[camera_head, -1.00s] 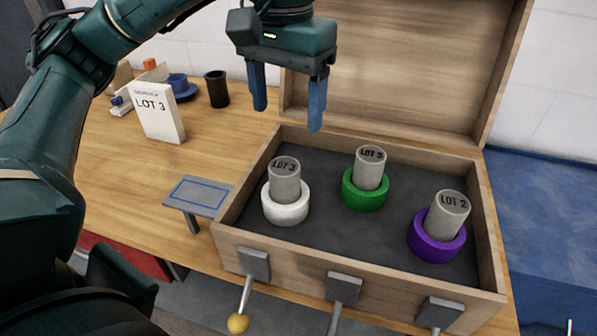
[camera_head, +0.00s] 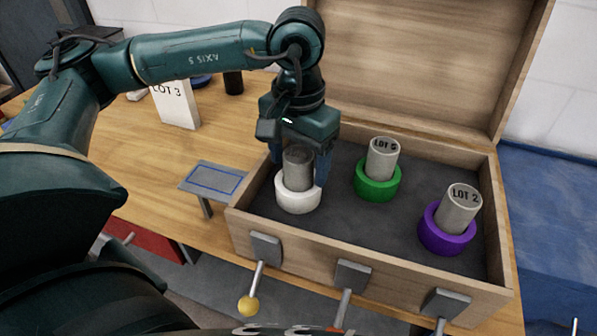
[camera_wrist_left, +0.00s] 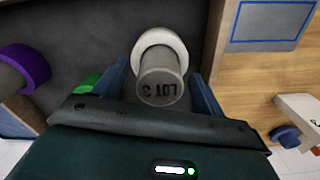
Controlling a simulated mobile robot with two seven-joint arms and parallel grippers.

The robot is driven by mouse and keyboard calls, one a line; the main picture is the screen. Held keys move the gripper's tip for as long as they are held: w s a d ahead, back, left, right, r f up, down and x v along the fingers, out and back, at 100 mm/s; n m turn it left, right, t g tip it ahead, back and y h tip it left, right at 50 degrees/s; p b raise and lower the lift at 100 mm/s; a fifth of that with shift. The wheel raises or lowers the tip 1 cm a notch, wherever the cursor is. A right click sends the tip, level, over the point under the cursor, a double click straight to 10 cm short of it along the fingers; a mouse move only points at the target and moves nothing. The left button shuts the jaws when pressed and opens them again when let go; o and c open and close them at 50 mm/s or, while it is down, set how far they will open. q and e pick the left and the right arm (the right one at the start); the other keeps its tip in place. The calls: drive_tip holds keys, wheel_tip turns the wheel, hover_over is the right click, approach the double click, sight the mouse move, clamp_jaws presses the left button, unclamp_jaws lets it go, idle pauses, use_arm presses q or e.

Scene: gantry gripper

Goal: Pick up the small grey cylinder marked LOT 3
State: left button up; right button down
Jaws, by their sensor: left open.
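The grey cylinder marked LOT 3 (camera_head: 298,172) stands in a white ring (camera_head: 298,199) at the left of the open wooden box (camera_head: 370,267). It also shows in the left wrist view (camera_wrist_left: 161,86), its marked top facing the camera. My left gripper (camera_head: 300,172) is open above the cylinder, with its blue fingers down on either side of it. In the left wrist view the fingers flank the cylinder with gaps. The LOT 3 marking is shaded in the head view. My right gripper is not in view.
A LOT 5 cylinder (camera_head: 382,158) stands in a green ring (camera_head: 377,181). A LOT 2 cylinder (camera_head: 459,208) leans in a purple ring (camera_head: 446,229). A small grey pad with a blue outline (camera_head: 213,180) is left of the box. A LOT 3 sign (camera_head: 177,108) stands behind it.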

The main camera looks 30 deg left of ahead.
use_arm(q)
drive_tip(key=c, duration=1.4)
